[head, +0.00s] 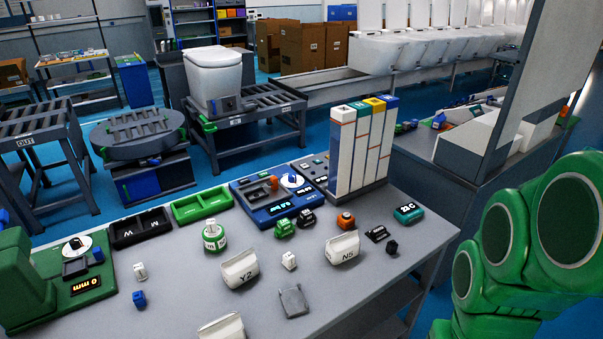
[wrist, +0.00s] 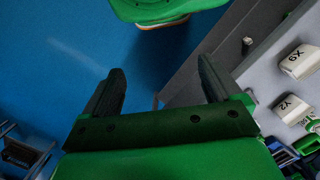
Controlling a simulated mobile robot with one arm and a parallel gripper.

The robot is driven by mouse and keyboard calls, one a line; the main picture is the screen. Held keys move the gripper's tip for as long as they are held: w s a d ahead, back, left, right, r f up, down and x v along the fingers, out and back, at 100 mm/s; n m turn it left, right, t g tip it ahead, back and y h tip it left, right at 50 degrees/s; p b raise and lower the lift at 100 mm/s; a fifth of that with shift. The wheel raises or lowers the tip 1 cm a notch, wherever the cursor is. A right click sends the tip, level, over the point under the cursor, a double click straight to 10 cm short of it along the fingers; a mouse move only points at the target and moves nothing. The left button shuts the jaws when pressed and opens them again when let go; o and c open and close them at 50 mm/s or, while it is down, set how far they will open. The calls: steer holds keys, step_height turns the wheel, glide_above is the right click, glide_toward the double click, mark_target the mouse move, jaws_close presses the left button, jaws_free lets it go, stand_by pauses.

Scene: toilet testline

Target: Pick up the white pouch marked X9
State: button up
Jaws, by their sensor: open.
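The white pouch marked X9 (wrist: 302,60) lies on the grey table at the right edge of the wrist view, beside the white pouch marked Y2 (wrist: 291,107). In the head view, a white pouch (head: 222,329) is cut off by the bottom edge near Y2 (head: 239,271); its label is not visible there. Another white pouch, marked N5 (head: 342,251), lies farther right. My gripper (wrist: 161,74) is open and empty, over the blue floor beside the table and apart from the pouches. The head view shows my green arm at the right, but not the gripper.
The grey table (head: 190,285) also bears small cubes, a green-and-white round item (head: 214,237), a grey clip-like part (head: 293,301), trays and a tall white column rack (head: 358,150). Blue floor (wrist: 60,70) lies beside the table. A second workbench stands behind at right.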

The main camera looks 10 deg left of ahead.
step_height(320, 180, up, 5)
steer(key=w+a+m+g+y, duration=0.25)
steer(key=w+a, duration=0.35)
steer(key=a, duration=0.6)
steer(key=w+a+m+g+y, duration=0.2)
steer(key=w+a+m+y, duration=0.3)
steer(key=a, duration=0.8)
steer(key=w+a+m+g+y, duration=0.25)
steer(key=w+a, duration=0.45)
steer(key=a, duration=0.5)
glide_toward(223, 332)
steer(key=f, duration=0.1)
steer(key=a+f, duration=0.2)
steer(key=shift+s+n, duration=0.3)
steer(key=shift+r+x, duration=0.1)
steer(key=shift+x, duration=1.85)
steer(key=shift+r+x, duration=0.15)
steer(key=shift+x, duration=1.85)
steer(key=c, duration=1.1)
